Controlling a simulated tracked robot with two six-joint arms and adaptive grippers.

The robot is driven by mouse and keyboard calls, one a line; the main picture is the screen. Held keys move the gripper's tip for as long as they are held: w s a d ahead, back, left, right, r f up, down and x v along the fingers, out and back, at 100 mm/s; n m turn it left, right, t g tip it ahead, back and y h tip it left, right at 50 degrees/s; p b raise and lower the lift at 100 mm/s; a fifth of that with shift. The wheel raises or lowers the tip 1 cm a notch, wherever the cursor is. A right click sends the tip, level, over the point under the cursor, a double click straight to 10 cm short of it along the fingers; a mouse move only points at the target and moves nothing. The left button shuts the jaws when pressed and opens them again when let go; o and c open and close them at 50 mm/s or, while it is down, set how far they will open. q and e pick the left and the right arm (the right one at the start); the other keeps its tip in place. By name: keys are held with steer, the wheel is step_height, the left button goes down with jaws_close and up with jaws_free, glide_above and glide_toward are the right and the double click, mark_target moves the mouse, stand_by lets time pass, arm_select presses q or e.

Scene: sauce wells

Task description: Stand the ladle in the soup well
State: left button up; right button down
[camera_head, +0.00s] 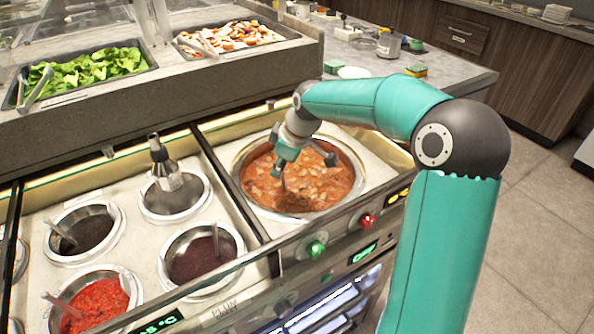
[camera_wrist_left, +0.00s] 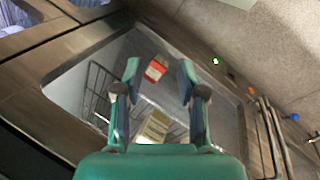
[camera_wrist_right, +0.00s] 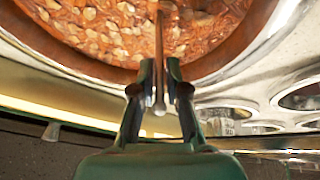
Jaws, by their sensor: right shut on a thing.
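The soup well (camera_head: 240,180) is a large round metal pot of orange-brown chunky soup, set at the right of the counter. My right gripper (camera_head: 288,152) is above the soup, shut on the thin handle of the ladle (camera_head: 284,183). In the right wrist view, the ladle's handle (camera_wrist_right: 159,50) runs between the fingertips (camera_wrist_right: 160,78) toward the soup. The ladle's bowl cannot be made out; a darker patch lies in the soup below the handle. My left gripper (camera_wrist_left: 160,75) is open and empty in the left wrist view, and outside the head view.
Smaller sauce wells stand left of the soup, including red sauce (camera_head: 95,305) and dark sauce (camera_head: 200,258). A bottle-like dispenser (camera_head: 165,168) rises from one well. Behind are trays of green leaves (camera_head: 85,68) and mixed salad (camera_head: 230,38). Knobs (camera_head: 316,250) line the front.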

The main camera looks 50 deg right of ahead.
steer(key=shift+f, duration=0.15)
stand_by(0.6)
steer(key=shift+c, duration=2.3)
jaws_free()
steer(key=shift+r+p, duration=3.4)
steer(key=shift+r, duration=1.1)
